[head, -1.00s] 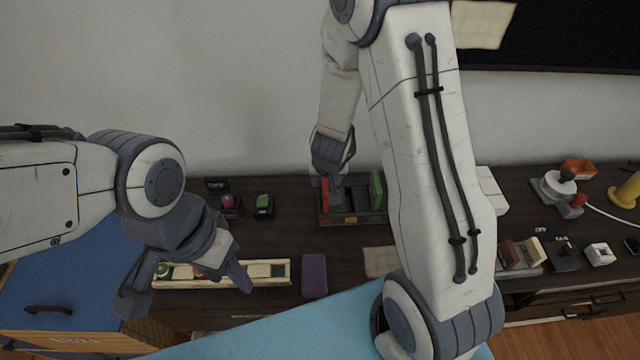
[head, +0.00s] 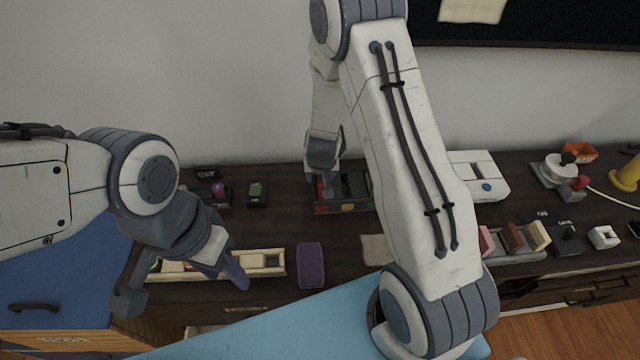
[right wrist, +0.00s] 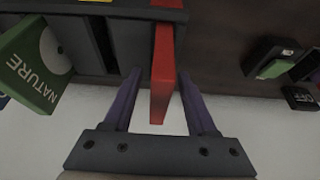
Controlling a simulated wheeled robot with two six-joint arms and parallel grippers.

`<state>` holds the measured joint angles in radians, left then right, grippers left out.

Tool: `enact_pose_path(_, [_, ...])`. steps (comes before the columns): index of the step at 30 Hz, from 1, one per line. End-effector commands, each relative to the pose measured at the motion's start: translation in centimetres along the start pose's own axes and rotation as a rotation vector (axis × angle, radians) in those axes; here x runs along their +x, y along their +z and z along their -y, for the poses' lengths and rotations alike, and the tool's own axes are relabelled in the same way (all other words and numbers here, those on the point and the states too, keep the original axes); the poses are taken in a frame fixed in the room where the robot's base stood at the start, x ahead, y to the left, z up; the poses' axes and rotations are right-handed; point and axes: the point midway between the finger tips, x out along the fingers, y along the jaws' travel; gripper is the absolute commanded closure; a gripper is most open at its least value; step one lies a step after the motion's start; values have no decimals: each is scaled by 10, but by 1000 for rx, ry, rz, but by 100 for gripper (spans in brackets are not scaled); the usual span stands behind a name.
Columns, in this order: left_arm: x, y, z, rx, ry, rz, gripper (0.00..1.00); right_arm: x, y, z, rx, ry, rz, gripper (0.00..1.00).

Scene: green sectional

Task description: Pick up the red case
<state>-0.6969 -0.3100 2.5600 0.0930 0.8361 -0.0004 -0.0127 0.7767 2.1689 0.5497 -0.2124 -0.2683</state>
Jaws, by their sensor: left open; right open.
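The red case (right wrist: 162,70) stands upright in a slot of a dark rack (right wrist: 98,40). In the right wrist view it lies between the two purple fingers of my right gripper (right wrist: 160,105), with a gap on each side. In the head view the right gripper (head: 323,182) is over the rack's left end and hides most of the red case. That gripper is open. My left gripper (head: 228,272) hangs above a long cream tray (head: 270,255), away from the rack, and is open.
A small green item (head: 256,194) stands left of the rack. A purple case (head: 311,265) lies in front on the dark tabletop. The wall is close behind.

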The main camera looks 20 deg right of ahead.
Motion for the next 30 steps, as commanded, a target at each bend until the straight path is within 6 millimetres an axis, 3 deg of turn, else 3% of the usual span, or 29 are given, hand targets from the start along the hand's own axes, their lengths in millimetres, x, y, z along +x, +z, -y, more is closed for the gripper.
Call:
enact_pose_path(2, [0, 0, 0, 0, 0, 0, 50, 0, 0, 0, 0, 0, 0, 43])
enact_pose_path(6, [0, 0, 0, 0, 0, 0, 50, 0, 0, 0, 1, 0, 0, 96])
enact_pose_path(7, [0, 0, 0, 0, 0, 0, 50, 0, 0, 0, 0, 0, 0, 100])
enact_pose_path(19, [-6, 0, 0, 0, 0, 0, 50, -6, -2, -1, 1, 0, -1, 100])
enact_pose_path(30, [-51, -3, -4, 0, 0, 0, 50, -47, -19, -3, 3, 2, 0, 100])
